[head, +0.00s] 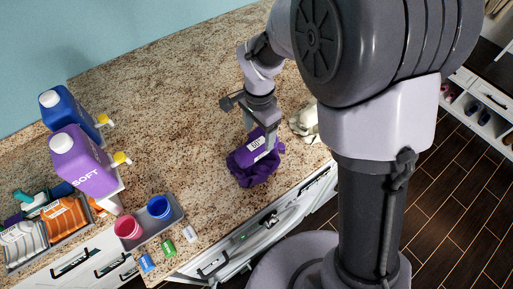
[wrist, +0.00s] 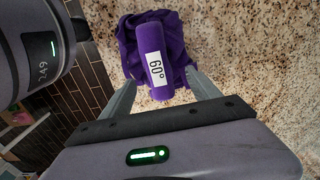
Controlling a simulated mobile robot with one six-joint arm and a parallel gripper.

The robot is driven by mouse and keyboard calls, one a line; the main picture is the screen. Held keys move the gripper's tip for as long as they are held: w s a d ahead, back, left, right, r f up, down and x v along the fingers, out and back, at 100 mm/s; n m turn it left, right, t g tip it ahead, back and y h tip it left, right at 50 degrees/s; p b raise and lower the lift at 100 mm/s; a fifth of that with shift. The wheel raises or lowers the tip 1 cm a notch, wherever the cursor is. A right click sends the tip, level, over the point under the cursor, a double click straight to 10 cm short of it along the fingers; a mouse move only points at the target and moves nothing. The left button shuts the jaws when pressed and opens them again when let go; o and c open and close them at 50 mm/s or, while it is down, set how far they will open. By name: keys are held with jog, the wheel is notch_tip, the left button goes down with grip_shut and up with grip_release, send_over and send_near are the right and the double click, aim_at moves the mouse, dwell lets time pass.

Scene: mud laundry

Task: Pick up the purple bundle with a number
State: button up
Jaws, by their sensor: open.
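The purple bundle (head: 255,160) lies on the granite counter near its front edge. It looks like bunched purple cloth with a rolled part on top, and a white label reading 60°. In the wrist view the bundle (wrist: 152,52) sits ahead of my gripper, its near end between the two fingertips. My gripper (head: 262,122) is over the bundle in the head view, pointing down at it. In the wrist view my gripper (wrist: 160,88) has its fingers spread, one on each side of the roll's near end. I cannot tell whether they touch the cloth.
A whitish bundle (head: 305,122) lies close to the right of the purple one. At left stand a blue jug (head: 68,112), a purple SOFT jug (head: 84,162) and a grey tray (head: 150,232) with pink and blue cups. The counter behind is clear.

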aim_at(257, 143)
jog(key=f, duration=0.3)
jog(key=s+f, duration=0.1)
jog(key=f, duration=0.1)
jog(key=shift+a+f, duration=0.1)
jog(key=shift+a, duration=0.2)
jog(key=shift+w+f, duration=0.2)
jog(key=shift+w, duration=0.05)
jog(key=shift+s+r, duration=0.1)
jog(key=shift+s, duration=0.1)
jog(key=shift+c, duration=0.4)
jog(key=c, duration=0.4)
grip_shut()
